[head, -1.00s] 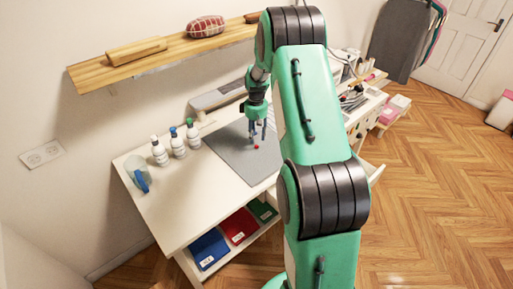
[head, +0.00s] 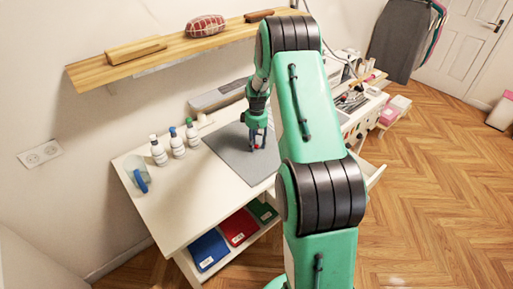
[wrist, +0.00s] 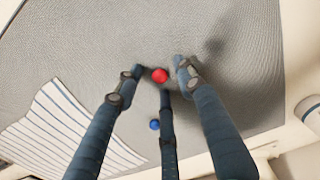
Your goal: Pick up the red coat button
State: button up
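The red coat button (wrist: 160,75) lies on the grey mat (wrist: 90,35), between the fingertips of my gripper (wrist: 161,78) in the wrist view. My three dark fingers stand around it, two towards the sides and one on the near side. Gaps show between the button and the side fingers, so the gripper looks open. In the head view my gripper (head: 257,145) points down, low over the mat (head: 230,158), and its fingers largely hide the button.
A blue button (wrist: 154,125) lies close by, beside the near finger. A striped cloth (wrist: 68,130) is at the left of the wrist view. A shelf (head: 165,54) runs above the table.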

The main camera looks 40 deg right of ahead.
aim_at(257, 146)
jog(key=c, duration=0.8)
jog(key=shift+o, duration=0.2)
jog(key=shift+r, duration=0.1)
jog(key=shift+r, duration=0.45)
jog(key=r, duration=0.1)
jog(key=r+p, duration=0.1)
jog(key=shift+s+a+r, duration=0.15)
jog(key=shift+s+r, duration=0.1)
jog(key=shift+r, duration=0.05)
jog(key=s+a, duration=0.2)
jog(key=s, duration=0.2)
jog(key=s+a+r+p, duration=0.1)
jog(key=s+a, duration=0.2)
jog(key=s, duration=0.2)
jog(key=s+a, duration=0.3)
jog(key=s, duration=0.1)
jog(key=shift+s+r, duration=0.15)
